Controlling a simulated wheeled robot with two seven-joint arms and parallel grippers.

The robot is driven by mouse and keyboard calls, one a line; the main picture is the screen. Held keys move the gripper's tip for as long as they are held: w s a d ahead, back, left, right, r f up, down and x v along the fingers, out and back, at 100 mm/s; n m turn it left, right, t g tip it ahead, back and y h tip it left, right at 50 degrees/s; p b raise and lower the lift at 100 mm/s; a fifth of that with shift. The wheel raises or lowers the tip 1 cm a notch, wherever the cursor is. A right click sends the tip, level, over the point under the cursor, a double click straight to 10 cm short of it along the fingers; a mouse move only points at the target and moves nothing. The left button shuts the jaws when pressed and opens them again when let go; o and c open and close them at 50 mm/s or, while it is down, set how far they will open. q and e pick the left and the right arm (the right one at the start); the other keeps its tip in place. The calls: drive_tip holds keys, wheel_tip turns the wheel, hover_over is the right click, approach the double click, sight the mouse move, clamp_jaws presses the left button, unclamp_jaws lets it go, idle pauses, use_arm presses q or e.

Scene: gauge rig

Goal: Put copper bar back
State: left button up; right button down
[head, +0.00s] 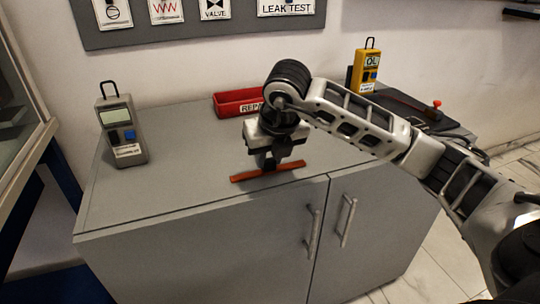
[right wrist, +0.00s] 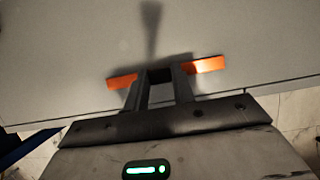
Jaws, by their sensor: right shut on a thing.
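The copper bar (head: 289,166) is a thin orange-brown strip over the front part of the grey cabinet top, near its front edge. My right gripper (head: 268,163) points down and is shut on the bar near its middle. In the right wrist view the bar (right wrist: 205,65) sticks out on both sides of the fingers (right wrist: 160,76). A shadow lies close to it; I cannot tell whether the bar touches the top. My left gripper is not in view.
A red labelled tray (head: 232,103) sits behind my right gripper. A grey handheld meter (head: 122,132) stands at the left of the cabinet top (head: 180,195). A yellow meter (head: 366,70) stands at the back right near a dark mat (head: 400,105) with a red-knobbed rod. The left front is clear.

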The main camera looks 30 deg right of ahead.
drive_tip(key=shift+f, duration=0.1)
drive_tip(key=c, duration=1.2)
unclamp_jaws()
drive_tip(key=shift+o, duration=0.2)
drive_tip(key=shift+s+r, duration=0.1)
drive_tip(key=shift+r, duration=0.4)
drive_tip(key=p+v, duration=0.1)
drive_tip(key=v, duration=1)
drive_tip(key=shift+p, duration=0.35)
drive_tip(key=shift+s+r, duration=0.1)
